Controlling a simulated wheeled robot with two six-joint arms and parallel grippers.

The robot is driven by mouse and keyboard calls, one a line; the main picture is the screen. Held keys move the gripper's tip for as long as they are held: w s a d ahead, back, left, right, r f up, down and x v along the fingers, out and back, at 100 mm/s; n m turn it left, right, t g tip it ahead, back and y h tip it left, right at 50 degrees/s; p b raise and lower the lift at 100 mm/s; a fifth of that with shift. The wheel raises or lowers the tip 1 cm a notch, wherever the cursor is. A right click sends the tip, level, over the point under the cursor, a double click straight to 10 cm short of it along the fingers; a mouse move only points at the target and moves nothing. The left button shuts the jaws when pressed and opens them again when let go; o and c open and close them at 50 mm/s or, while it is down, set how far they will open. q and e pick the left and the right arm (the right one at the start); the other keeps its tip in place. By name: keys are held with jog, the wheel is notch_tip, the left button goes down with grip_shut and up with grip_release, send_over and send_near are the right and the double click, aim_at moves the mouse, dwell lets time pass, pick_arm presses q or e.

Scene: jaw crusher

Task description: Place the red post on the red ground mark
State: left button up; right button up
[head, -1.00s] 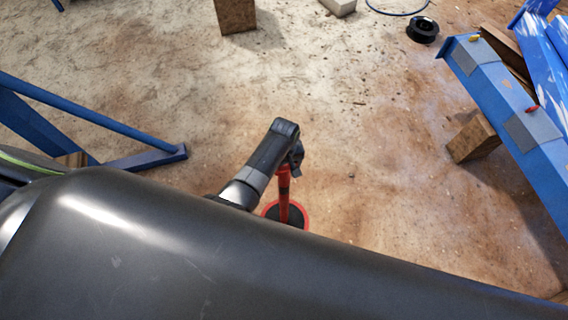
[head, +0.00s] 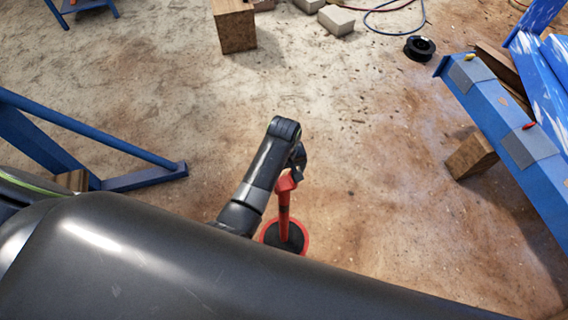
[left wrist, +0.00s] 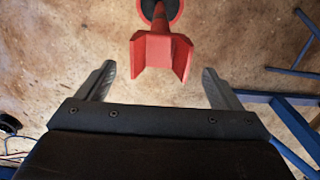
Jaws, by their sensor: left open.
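The red post (head: 284,215) stands upright on the floor on a round black base (head: 291,238). A red ring (head: 305,248), which looks like the red ground mark, shows around the base; my dark body hides part of its near side. My left gripper (head: 298,160) is just above and behind the post's red head (head: 287,182). In the left wrist view, my left gripper (left wrist: 158,70) is open with its fingers wide apart. The post's forked red head (left wrist: 158,52) lies ahead, between the finger directions and apart from both. My right gripper is not in view.
A blue frame stand (head: 140,178) is at left. A blue beam structure (head: 515,130) with a wooden block (head: 471,157) stands at right. A wooden block (head: 235,25), a black spool (head: 419,47) and cables lie at the back. The floor between is clear.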

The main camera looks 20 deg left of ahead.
pick_arm(q)
notch_tip(320, 180, up, 3)
jog(key=shift+r, duration=0.2)
dwell(0.5)
